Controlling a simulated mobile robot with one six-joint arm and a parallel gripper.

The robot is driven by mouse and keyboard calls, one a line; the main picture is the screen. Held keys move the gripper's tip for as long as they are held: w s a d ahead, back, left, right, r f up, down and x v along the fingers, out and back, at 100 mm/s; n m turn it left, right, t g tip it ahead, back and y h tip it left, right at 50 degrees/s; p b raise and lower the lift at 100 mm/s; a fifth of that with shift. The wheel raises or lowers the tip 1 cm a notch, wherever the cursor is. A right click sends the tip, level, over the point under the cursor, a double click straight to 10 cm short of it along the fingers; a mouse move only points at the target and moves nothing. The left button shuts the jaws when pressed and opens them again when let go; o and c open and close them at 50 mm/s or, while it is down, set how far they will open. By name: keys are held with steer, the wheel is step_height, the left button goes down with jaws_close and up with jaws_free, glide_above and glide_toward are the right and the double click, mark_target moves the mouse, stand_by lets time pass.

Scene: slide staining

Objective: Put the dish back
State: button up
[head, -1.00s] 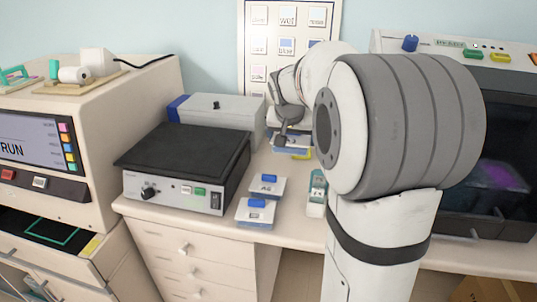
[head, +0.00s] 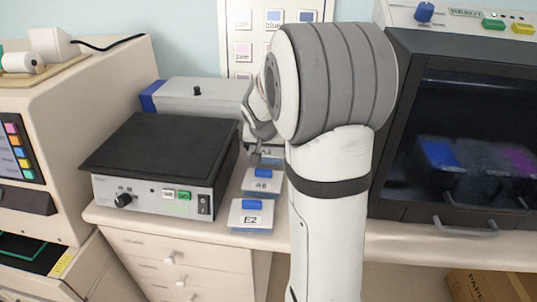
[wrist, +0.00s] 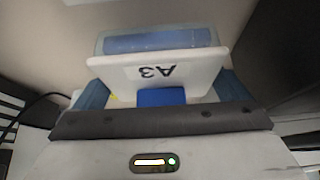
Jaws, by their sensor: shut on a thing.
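My gripper (wrist: 162,98) is shut on the blue knob of a dish marked A3 (wrist: 165,72) in the wrist view. The dish has a white lid and a clear body with blue inside, and its label reads upside down. In the head view my gripper (head: 258,152) is at the back of the bench, partly hidden by my arm, and little of the held dish shows. Two similar blue-knobbed dishes stand on the bench below it: one with a label like A8 or A6 (head: 262,187), and E2 (head: 250,218) nearer the front edge.
A black-topped hotplate (head: 165,145) stands left of the dishes, with a grey box (head: 197,97) behind it. A dark-windowed cabinet (head: 450,140) stands at the right. A wall chart (head: 243,48) hangs behind. My arm hides the bench right of the dishes.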

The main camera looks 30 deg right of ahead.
mark_target(267, 152)
steer(key=shift+s+f, duration=0.1)
steer(key=shift+f, duration=1.2)
steer(key=shift+f+b, duration=0.2)
steer(key=shift+b, duration=0.15)
steer(key=o, duration=0.8)
steer(key=shift+o, duration=0.2)
steer(key=shift+r, duration=0.1)
